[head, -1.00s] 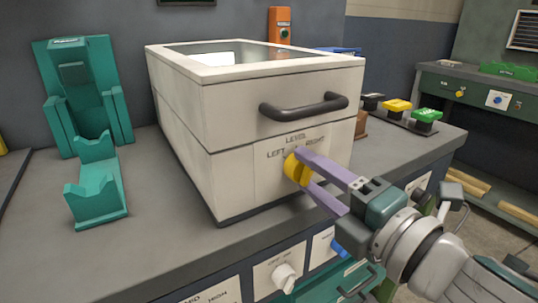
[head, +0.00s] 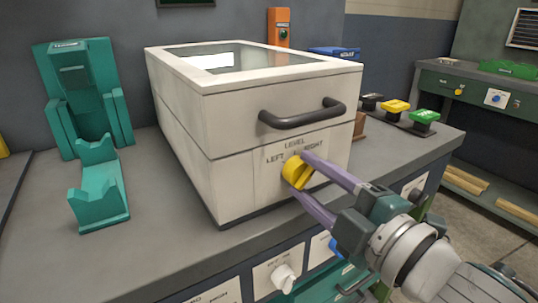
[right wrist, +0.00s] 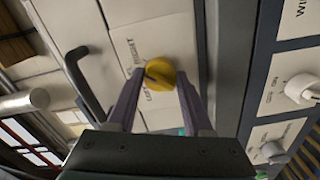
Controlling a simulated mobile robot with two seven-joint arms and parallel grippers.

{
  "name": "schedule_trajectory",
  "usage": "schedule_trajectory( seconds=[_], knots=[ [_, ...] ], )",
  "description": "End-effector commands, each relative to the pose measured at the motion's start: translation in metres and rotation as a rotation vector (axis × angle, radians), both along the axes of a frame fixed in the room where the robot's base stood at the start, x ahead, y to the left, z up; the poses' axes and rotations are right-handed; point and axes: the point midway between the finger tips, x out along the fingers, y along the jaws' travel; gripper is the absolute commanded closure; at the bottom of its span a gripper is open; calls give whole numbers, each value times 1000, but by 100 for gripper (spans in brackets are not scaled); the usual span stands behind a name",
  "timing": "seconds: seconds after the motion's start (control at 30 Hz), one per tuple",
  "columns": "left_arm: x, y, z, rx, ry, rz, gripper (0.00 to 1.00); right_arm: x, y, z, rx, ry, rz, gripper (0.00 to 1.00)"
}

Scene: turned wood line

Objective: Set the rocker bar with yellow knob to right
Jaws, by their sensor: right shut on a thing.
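The yellow knob (head: 297,171) sits on the front panel of a cream box (head: 240,195), under a label with LEVEL above LEFT and RIGHT. My right gripper (head: 302,174) has its two purple fingers shut on the knob, one above and one below it. The right wrist view also shows the yellow knob (right wrist: 159,74) between the fingertips (right wrist: 160,84). The fingers partly cover the label, and I cannot tell exactly which way the knob points. My left gripper is not in view.
A dark handle (head: 303,115) juts from the box above the knob. Green stands (head: 100,200) are on the bench at left. White and blue knobs (head: 284,277) sit on the bench front below. Black, yellow and green buttons (head: 397,106) stand behind at right.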

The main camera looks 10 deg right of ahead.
Motion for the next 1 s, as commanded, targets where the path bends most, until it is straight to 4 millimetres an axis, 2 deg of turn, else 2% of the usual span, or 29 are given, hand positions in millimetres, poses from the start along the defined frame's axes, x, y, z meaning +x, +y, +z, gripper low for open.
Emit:
schedule_trajectory(
  seconds=[0.4, 0.97, 1.0],
  knots=[
    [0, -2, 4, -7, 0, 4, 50, 0, 0, 0, 99, 36, 1, 100],
    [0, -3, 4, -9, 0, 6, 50, 0, 0, 0, 115, 40, 1, 100],
    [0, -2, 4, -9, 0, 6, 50, 0, 0, 0, 115, 40, 1, 48]
  ],
)
